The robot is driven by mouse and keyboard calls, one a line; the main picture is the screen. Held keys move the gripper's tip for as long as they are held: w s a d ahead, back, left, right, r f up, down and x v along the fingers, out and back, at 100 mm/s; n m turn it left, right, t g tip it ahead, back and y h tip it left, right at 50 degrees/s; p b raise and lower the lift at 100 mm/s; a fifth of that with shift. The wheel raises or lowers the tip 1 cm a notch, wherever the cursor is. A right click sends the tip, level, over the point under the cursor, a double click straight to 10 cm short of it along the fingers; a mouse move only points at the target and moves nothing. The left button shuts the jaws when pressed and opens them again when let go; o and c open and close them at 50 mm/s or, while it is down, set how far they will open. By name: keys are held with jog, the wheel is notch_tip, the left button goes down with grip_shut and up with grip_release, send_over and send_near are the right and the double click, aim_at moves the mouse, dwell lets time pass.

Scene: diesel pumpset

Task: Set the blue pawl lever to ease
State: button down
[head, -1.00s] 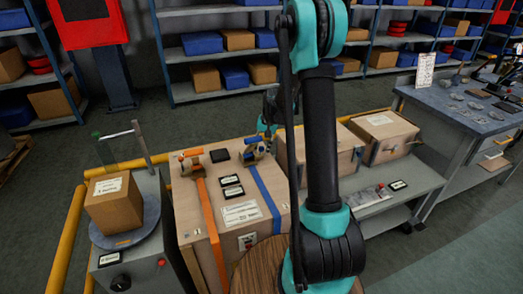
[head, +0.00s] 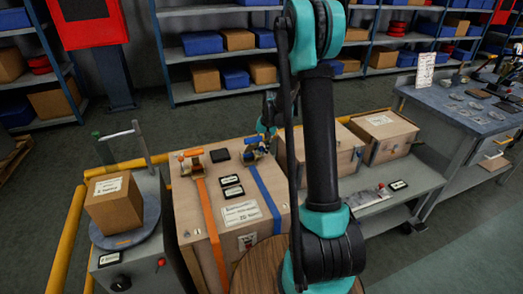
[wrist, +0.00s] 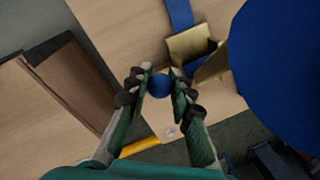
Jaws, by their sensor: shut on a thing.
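The blue pawl lever shows in the wrist view as a round blue knob (wrist: 159,85) between my fingertips. My gripper (wrist: 160,88) is shut on it, one finger on each side. The brass ratchet bracket (wrist: 192,47) is just above and right of the knob, with the blue strap (wrist: 180,14) running into it. In the head view the blue strap (head: 266,193) crosses the wooden crate (head: 187,222) to the ratchet (head: 254,151) at its far edge. My gripper (head: 264,131) is beside that ratchet, small and partly behind my arm; the lever's angle cannot be told there.
A large blue rounded thing (wrist: 282,65) fills the right of the wrist view, close to the bracket. An orange strap (head: 210,220) with its own ratchet (head: 191,160) lies left on the crate. A yellow rail (wrist: 140,147) runs behind the crate. More wooden boxes (head: 379,134) stand right.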

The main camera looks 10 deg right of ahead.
jog(key=shift+w+a+r+g, duration=0.15)
jog(key=shift+w+g, duration=0.45)
jog(key=shift+g, duration=0.4)
jog(key=shift+w+a+r+g+h, duration=0.1)
jog(key=shift+w+g+h, duration=0.25)
jog(key=shift+g, duration=0.5)
jog(key=shift+w+r+g+h, duration=0.15)
jog(key=shift+w+g, duration=0.3)
jog(key=shift+g, duration=0.4)
jog(key=shift+f, duration=0.1)
jog(key=c, duration=1.6)
grip_release()
jog(key=v, duration=1.2)
jog(key=shift+s, duration=0.1)
